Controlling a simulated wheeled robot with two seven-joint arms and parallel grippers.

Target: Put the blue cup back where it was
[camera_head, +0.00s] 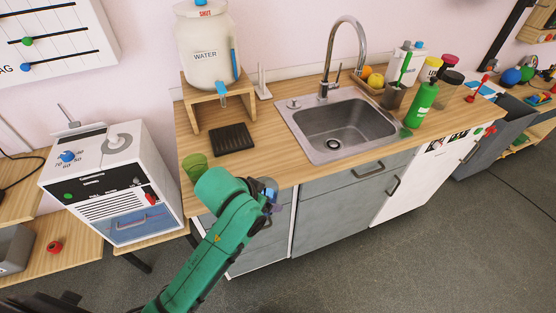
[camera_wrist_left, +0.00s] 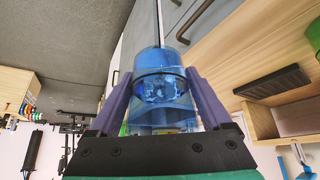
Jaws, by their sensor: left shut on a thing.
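The blue cup (camera_wrist_left: 160,85) is see-through and sits between the two purple fingers of my left gripper (camera_wrist_left: 160,98) in the left wrist view. The fingers are shut on its sides. In the head view my left gripper (camera_head: 271,196) is at the counter's front edge, left of the sink, over the front of the grey cabinet. The green arm and wrist hide most of the cup there. My right gripper is in neither view.
The wooden counter (camera_head: 262,150) holds a green cup (camera_head: 195,167), a black ridged mat (camera_head: 232,139), a water dispenser (camera_head: 207,55) on a wooden stand and a sink (camera_head: 340,127). Bottles stand right of the sink. Bare counter lies between mat and sink.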

